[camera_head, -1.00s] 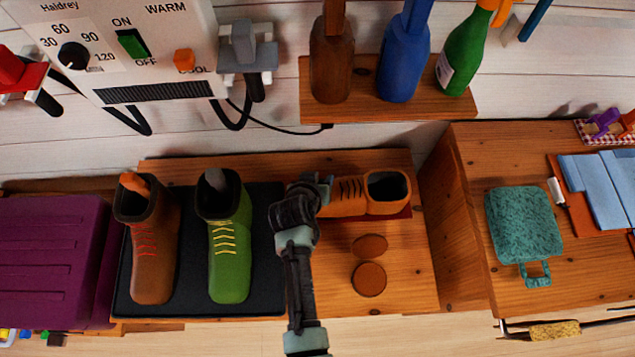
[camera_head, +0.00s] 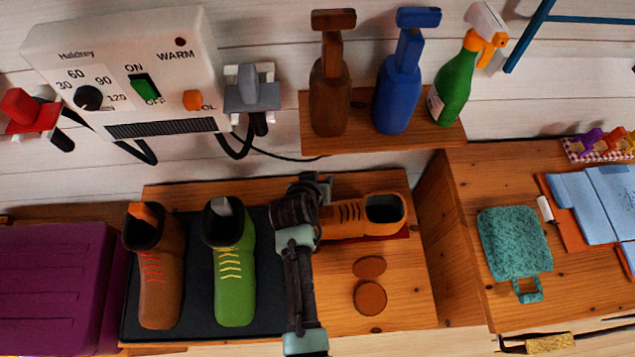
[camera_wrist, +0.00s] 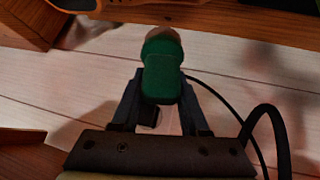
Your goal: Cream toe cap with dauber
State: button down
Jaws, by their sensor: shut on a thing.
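An orange lace-up shoe (camera_head: 362,216) lies on a red pad (camera_head: 396,236) on the wooden bench, opening to the right. Its left, toe end is hidden behind my arm in the head view. My gripper (camera_wrist: 160,92) is shut on a green-handled dauber (camera_wrist: 162,72) with a beige tip, held between both fingers. The dauber is hidden behind my arm in the head view. An orange edge, likely the shoe, shows at the top left of the wrist view (camera_wrist: 110,10), apart from the dauber tip. Two brown discs (camera_head: 370,297), perhaps a cream tin and lid, lie below the shoe.
A brown boot (camera_head: 158,285) and a green boot (camera_head: 235,285) stand on a black mat (camera_head: 195,300) left of my arm. A shelf (camera_head: 360,133) with spray bottles hangs above the shoe. A teal sponge-like block (camera_head: 515,243) lies on the right-hand table.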

notch_tip(320, 180, up, 2)
jog(key=shift+p, duration=0.5)
jog(key=shift+f, duration=0.1)
